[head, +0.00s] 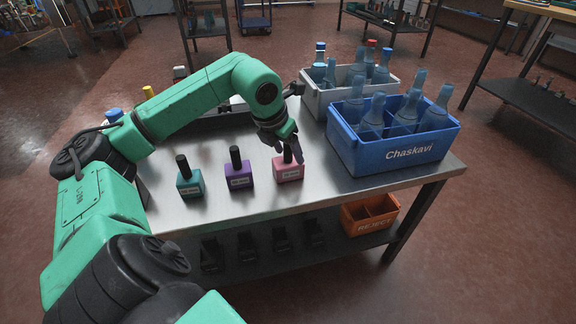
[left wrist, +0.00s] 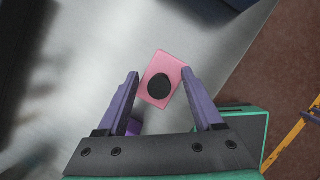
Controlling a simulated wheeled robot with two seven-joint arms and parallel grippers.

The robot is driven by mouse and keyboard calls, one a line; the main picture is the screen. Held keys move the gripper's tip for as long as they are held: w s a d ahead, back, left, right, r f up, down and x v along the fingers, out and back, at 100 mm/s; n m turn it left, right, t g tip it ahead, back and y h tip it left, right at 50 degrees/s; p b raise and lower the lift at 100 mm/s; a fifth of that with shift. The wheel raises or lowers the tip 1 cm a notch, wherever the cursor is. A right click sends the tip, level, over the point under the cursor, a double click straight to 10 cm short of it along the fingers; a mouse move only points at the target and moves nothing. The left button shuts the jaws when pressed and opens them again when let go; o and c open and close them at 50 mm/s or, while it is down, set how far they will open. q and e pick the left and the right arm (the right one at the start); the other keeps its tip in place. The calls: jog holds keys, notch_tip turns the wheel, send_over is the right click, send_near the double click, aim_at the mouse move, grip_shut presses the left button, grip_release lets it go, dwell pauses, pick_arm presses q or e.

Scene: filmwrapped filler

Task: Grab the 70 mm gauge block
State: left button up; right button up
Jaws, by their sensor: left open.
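Three coloured blocks with black knobs on top stand in a row on the steel table: a teal block (head: 190,186), a purple block (head: 239,178) and a pink block (head: 287,173). Each has a pale label, too small for me to read surely, so I cannot tell which is marked 70 mm. My left gripper (head: 290,150) is over the pink block, its fingers pointing down around the black knob. In the left wrist view the open left gripper (left wrist: 160,75) has a finger on each side of the pink block (left wrist: 164,66), not visibly closed on it. My right gripper is not in view.
A blue crate (head: 394,156) of bluish bottles stands to the right, with a grey crate (head: 318,104) of bottles behind it. An orange bin (head: 370,226) is on the lower shelf. The steel table (head: 240,206) is clear in front of the blocks.

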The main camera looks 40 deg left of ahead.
pick_arm(q)
grip_shut()
dwell(1.3)
